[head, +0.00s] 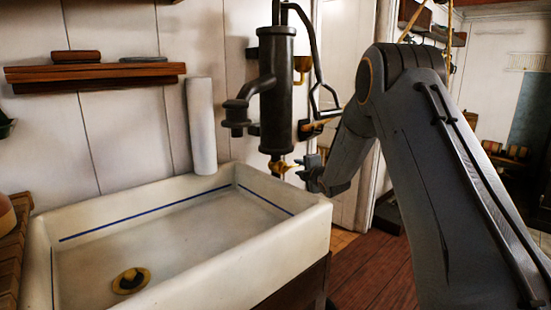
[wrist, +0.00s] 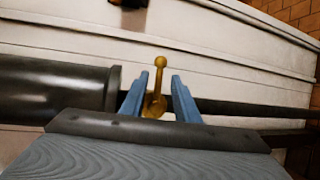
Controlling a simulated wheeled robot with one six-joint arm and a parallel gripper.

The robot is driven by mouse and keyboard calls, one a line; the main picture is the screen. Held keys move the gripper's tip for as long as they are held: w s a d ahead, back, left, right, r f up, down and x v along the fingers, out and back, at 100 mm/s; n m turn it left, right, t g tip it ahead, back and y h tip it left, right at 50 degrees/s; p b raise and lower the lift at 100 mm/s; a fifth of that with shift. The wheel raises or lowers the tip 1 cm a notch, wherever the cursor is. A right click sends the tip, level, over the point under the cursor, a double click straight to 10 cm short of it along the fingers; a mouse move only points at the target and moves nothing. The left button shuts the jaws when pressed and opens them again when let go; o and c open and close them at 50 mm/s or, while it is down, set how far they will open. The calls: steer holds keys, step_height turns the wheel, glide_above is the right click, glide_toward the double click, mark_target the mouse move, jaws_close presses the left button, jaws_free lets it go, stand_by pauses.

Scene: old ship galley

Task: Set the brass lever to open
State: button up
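The brass lever (head: 281,166) is small, with a round knob, and sits on the pipe at the foot of a dark hand pump (head: 277,95). In the wrist view the brass lever (wrist: 159,80) stands between the two blue fingers of my gripper (wrist: 158,78). The fingers are apart, with a gap on each side of the lever, and none seems to press on it. In the head view my gripper (head: 308,172) is just right of the lever, and its fingertips are small there. I see no mark telling the lever's setting.
A white sink (head: 230,262) with a brass drain (head: 131,281) lies below and left of the pump. A white upright cylinder (head: 201,125) stands behind the sink. A wooden shelf (head: 95,78) is on the wall. Wooden floor (head: 375,275) is open to the right.

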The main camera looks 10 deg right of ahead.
steer(key=shift+w+a, duration=0.2)
steer(key=shift+a, duration=0.15)
steer(key=x, duration=0.7)
steer(key=shift+w+p, duration=0.25)
steer(key=shift+p, duration=0.2)
steer(key=shift+a, duration=0.1)
steer(key=shift+c, duration=0.4)
jaws_close()
